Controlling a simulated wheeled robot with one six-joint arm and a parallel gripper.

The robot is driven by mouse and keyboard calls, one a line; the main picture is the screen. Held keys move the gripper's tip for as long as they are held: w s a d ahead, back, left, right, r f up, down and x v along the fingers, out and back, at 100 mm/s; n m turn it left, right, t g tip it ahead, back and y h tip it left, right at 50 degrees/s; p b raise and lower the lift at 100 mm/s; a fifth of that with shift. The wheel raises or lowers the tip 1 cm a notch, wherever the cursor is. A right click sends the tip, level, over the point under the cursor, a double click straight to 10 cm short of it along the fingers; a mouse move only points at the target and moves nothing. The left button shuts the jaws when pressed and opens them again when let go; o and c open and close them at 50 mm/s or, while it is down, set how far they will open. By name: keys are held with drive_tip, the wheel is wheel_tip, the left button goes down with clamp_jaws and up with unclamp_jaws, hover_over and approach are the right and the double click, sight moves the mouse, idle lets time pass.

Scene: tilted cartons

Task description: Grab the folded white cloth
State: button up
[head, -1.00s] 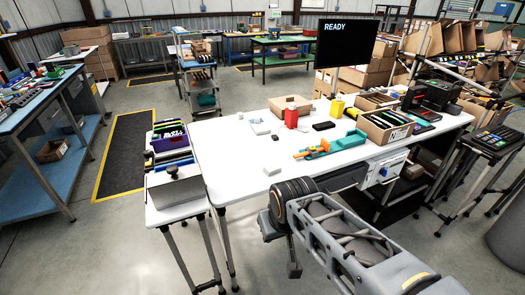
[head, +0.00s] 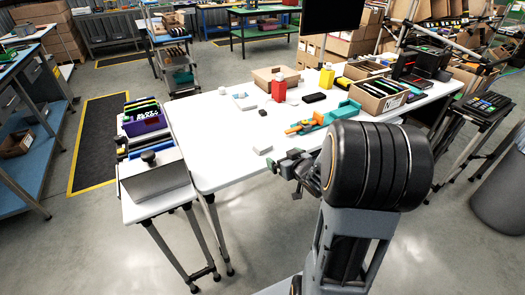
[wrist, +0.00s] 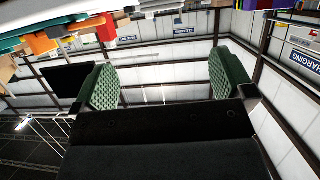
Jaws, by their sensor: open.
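A small flat white piece (head: 262,150) lies near the front of the white table (head: 215,150). A flatter white item (head: 243,101) with a bluish part lies farther back. I cannot tell from its look which of them is the folded white cloth. My gripper (head: 280,165) is at the table's front edge, close to the near white piece and apart from it. In the wrist view my gripper (wrist: 165,80) shows two green padded fingers spread wide with nothing between them. That view faces the ceiling and shows no cloth.
An orange and teal tool (head: 320,118) lies right of the near white piece. Behind stand a red container (head: 279,91), a yellow-topped bottle (head: 326,76) and an open carton (head: 275,76). A divided carton (head: 379,97) stands at the right. The table's left front is clear.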

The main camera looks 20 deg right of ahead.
sight(262, 145)
drive_tip(key=shift+y, duration=0.4)
drive_tip(key=x, duration=1.4)
drive_tip(key=shift+d, duration=0.1)
drive_tip(key=shift+t, duration=0.3)
drive_tip(key=c, duration=0.8)
drive_tip(key=shift+r, duration=0.15)
drive_tip(key=shift+c, duration=0.2)
